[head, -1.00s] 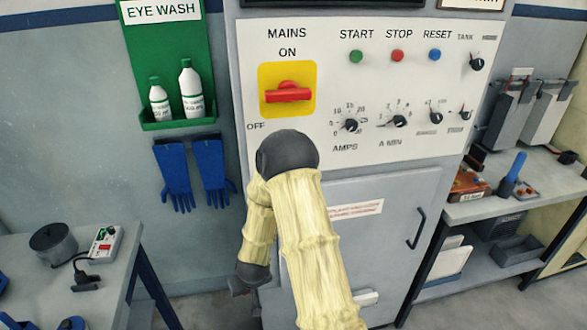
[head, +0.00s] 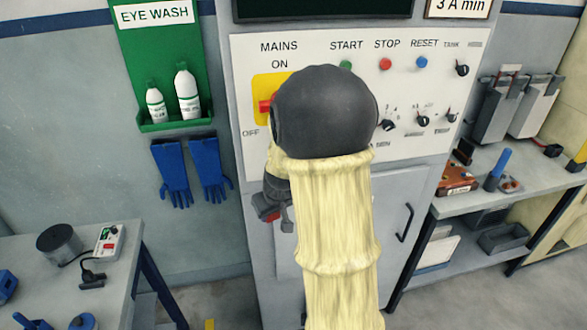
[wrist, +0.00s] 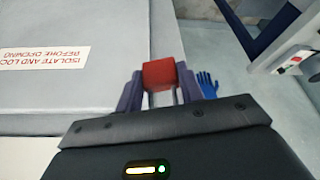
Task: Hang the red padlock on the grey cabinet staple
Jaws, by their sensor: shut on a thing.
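The red padlock (wrist: 163,74) is between the two fingers of my gripper (wrist: 161,88) in the wrist view, its metal shackle towards the palm. The grey cabinet (head: 400,185) stands behind my arm. Its door with the red-lettered warning label (wrist: 42,58) fills the left of the wrist view. The padlock is near the door's edge in that view. I cannot make out the staple; my arm covers part of the cabinet front.
The red mains switch (head: 264,105) is partly behind my elbow. Blue gloves (head: 190,172) hang on the left wall under a green eye-wash shelf (head: 178,125). A bench (head: 60,285) stands at left, a shelved table (head: 480,205) at right. Floor between cabinet and left bench looks clear.

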